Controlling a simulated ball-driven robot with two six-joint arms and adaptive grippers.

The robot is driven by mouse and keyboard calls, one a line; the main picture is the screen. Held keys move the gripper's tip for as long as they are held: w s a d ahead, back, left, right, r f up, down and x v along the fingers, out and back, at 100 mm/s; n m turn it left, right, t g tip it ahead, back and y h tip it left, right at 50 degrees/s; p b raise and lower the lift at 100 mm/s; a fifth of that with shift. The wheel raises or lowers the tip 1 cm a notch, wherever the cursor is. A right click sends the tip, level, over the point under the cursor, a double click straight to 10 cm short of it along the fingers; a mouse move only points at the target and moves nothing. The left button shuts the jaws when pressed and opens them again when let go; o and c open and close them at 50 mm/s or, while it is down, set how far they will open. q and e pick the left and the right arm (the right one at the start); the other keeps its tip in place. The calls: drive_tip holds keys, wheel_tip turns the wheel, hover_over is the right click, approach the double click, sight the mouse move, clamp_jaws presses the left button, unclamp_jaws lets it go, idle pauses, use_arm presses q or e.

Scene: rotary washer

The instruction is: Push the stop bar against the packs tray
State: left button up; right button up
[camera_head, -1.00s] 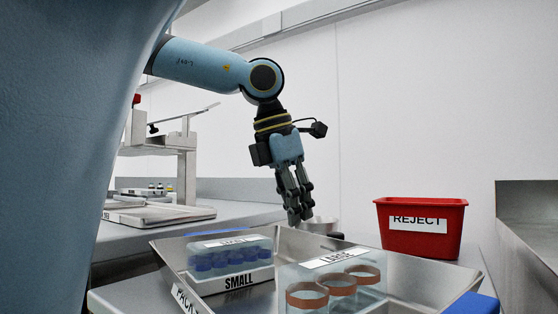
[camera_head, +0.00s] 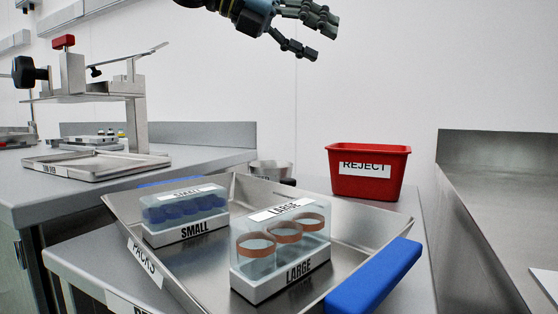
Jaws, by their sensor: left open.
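The packs tray (camera_head: 345,208) is a shallow metal tray labelled PACKS, on the near table. Its blue grip (camera_head: 375,278) shows at the right, and a blue part shows behind its far left edge. A clear pack labelled SMALL (camera_head: 186,212) with blue-topped items and one labelled LARGE (camera_head: 281,248) with brown-ringed items stand in it. My left gripper (camera_head: 322,40) is open and empty at the top, high above the tray and apart from it. I cannot make out a stop bar with certainty. My right gripper is not in view.
A red REJECT bin (camera_head: 367,172) and a small metal bowl (camera_head: 270,170) stand behind the tray. At left, a metal stand (camera_head: 134,110) with a black knob rises behind a flat metal tray (camera_head: 95,165). A steel counter (camera_head: 480,215) is at right.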

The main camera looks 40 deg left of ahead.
use_arm(q)
drive_tip(key=w+a+r+n+t+y+p, duration=0.1)
drive_tip(key=w+a+r+n+t+p, duration=0.1)
drive_tip(key=a+r+n+t, duration=0.45)
drive_tip(key=w+a+r+n+t+y+p, duration=0.1)
drive_tip(key=w+a+r+n+t+p, duration=0.2)
drive_tip(key=r, duration=0.6)
drive_tip(key=a+r+n+y+p, duration=0.1)
drive_tip(key=a+n+y+p, duration=0.2)
drive_tip(key=a+n+y, duration=0.55)
drive_tip(key=a+f+n+g+y+p, duration=0.25)
drive_tip(key=a+n+y, duration=0.2)
drive_tip(key=a, duration=0.35)
drive_tip(key=n+g+h+p, duration=0.9)
drive_tip(key=g+p, duration=0.5)
drive_tip(key=p, duration=0.8)
approach(287, 179)
drive_tip(key=b+x, duration=0.1)
drive_tip(key=x, duration=0.7)
drive_tip(key=shift+d+f, duration=0.15)
drive_tip(key=shift+f, duration=0.2)
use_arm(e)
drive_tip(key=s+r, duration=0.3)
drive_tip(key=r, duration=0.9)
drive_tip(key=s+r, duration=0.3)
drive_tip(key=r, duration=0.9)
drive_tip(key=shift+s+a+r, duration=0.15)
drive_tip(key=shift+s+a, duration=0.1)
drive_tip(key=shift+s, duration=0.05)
